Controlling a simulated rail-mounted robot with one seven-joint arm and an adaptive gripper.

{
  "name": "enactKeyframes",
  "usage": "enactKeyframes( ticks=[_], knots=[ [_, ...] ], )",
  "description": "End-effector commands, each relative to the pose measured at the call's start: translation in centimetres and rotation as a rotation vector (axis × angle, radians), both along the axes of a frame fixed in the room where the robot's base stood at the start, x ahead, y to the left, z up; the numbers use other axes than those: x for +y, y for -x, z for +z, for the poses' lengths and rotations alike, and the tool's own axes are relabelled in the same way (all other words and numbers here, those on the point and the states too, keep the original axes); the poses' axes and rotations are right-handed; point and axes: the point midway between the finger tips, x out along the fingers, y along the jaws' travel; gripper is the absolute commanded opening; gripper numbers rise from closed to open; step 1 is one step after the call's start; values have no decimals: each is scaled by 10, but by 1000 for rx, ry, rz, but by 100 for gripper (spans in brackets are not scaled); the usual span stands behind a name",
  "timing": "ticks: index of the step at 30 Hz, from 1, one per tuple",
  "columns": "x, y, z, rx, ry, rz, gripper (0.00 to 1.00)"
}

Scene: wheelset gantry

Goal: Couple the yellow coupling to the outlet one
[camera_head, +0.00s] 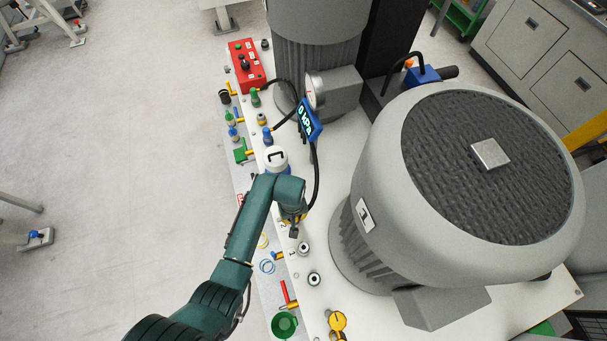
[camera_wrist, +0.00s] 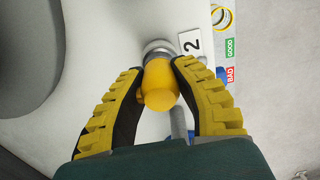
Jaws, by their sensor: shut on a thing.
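The yellow coupling (camera_wrist: 160,90) is between the two ribbed yellow fingers of my gripper (camera_wrist: 158,68) in the wrist view, and the fingers are shut on it. Its far end lines up with a round grey fitting (camera_wrist: 157,47) beside a label "2" (camera_wrist: 194,43). I cannot tell whether it is seated there or just in front. In the head view my gripper (camera_head: 294,224) is over the white bench top, and my arm hides much of it. A bare grey fitting (camera_head: 304,248) sits close by, beside a small label that seems to read "1". Another fitting (camera_head: 314,279) is nearer the front.
A large grey motor (camera_head: 380,240) stands right of my gripper. A gauge with a blue display (camera_head: 309,120) and black hose is behind. Green, blue and yellow fittings and a red control box (camera_head: 246,66) line the left edge. Open floor (camera_head: 120,150) is left.

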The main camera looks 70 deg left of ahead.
Motion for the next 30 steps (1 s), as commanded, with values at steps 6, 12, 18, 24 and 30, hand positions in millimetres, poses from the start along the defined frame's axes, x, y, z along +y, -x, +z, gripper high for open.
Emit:
enactKeyframes(
  ticks=[6, 12, 18, 24, 30],
  knots=[
    [0, 0, 8, 0, 0, 0, 0],
    [0, 0, 16, 0, 0, 0, 0],
    [0, 0, 23, 0, 1, 0, 0],
    [0, 0, 30, 0, 1, 0, 0],
    [0, 0, 37, 0, 0, 0, 0]
  ],
)
